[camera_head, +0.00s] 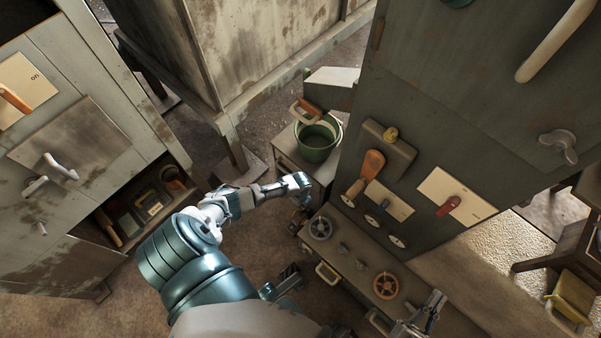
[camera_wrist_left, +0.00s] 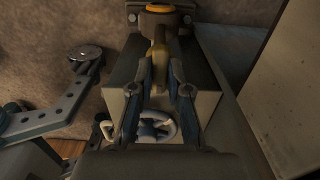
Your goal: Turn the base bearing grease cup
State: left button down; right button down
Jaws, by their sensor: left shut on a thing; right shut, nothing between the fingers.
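In the left wrist view, a brass-yellow cup-like piece (camera_wrist_left: 160,55) stands between my left fingertips, below an orange ring on a dark block. I take it for the grease cup, but its markings do not show. My left gripper (camera_wrist_left: 160,80) is shut on it, with a finger on each side. In the head view my left gripper (camera_head: 300,188) is at the near bench corner, and the held piece cannot be made out there. My right gripper (camera_head: 430,312) is shut and empty over the bench's lower right part.
A grey handwheel (camera_head: 320,228) and an orange handwheel (camera_head: 386,285) sit on the low bench. A green bucket (camera_head: 317,140) stands behind my left gripper. A cabinet (camera_head: 60,130) stands at left. Floor between is open.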

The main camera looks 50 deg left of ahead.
pick_arm(q)
jog(key=shift+w+d, duration=0.1)
jog(key=shift+w, duration=0.1)
jog(key=c, duration=1.1)
grip_release()
jog(key=shift+s, duration=0.1)
notch_tip(320, 180, up, 12)
jog(key=shift+f, duration=0.1)
